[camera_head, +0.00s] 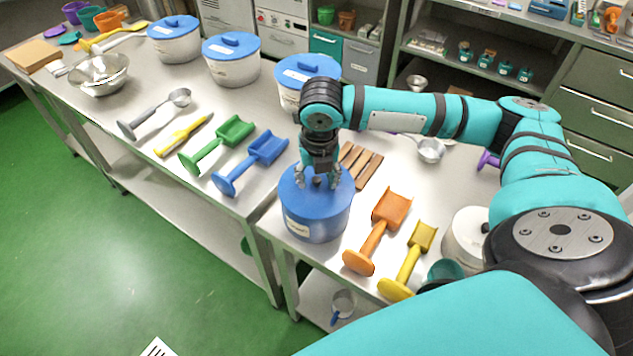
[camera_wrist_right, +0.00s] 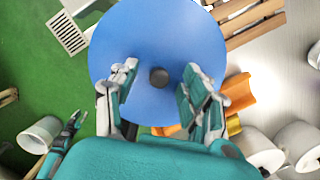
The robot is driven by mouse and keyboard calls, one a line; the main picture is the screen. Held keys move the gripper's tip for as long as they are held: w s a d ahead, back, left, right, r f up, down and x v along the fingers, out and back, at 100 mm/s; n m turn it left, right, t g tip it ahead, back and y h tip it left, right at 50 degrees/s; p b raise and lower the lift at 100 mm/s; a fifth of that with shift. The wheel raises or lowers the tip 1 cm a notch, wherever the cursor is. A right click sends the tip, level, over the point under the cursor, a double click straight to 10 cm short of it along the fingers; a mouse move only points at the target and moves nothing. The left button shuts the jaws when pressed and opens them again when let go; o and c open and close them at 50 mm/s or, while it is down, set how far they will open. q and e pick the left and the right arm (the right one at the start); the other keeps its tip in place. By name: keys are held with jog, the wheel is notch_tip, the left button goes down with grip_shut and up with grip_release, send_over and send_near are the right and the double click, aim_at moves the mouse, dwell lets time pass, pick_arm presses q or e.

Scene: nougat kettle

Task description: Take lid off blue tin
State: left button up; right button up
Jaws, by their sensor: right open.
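The blue tin (camera_head: 316,222) stands upright near the front edge of the table, with a pale label on its side. Its round blue lid (camera_head: 297,198) sits on top. In the right wrist view the lid (camera_wrist_right: 197,38) fills the middle, with a small dark knob (camera_wrist_right: 159,77) near its centre. My right gripper (camera_head: 319,184) points down over the lid. In the wrist view its fingers (camera_wrist_right: 155,85) are apart, one on each side of the knob, with visible gaps. Whether the fingertips touch the lid is unclear. My left gripper is not seen in the head view.
Orange (camera_head: 381,230) and yellow (camera_head: 409,262) scoops lie right of the tin, wooden slats (camera_head: 368,167) behind it. Blue (camera_head: 250,164) and green (camera_head: 217,145) scoops lie left. White tubs with blue lids (camera_head: 232,62) stand at the back. A gap separates two tables.

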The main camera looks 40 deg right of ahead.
aim_at(316, 177)
grip_shut()
jog(key=shift+r, duration=0.1)
dwell(0.3)
jog(key=shift+r, duration=0.5)
notch_tip(316, 177, up, 2)
jog(key=shift+r+b, duration=0.1)
jog(key=shift+b, duration=0.35)
jog(key=s+a+r+p, duration=0.1)
jog(key=s+a+r, duration=0.1)
jog(key=a, duration=0.5)
jog(key=s+a+r+p, duration=0.1)
jog(key=s+a+r, duration=0.1)
jog(key=s+a, duration=0.3)
jog(key=shift+s+a+r, duration=0.15)
jog(key=shift+a+r, duration=0.2)
jog(key=shift+a, duration=0.8)
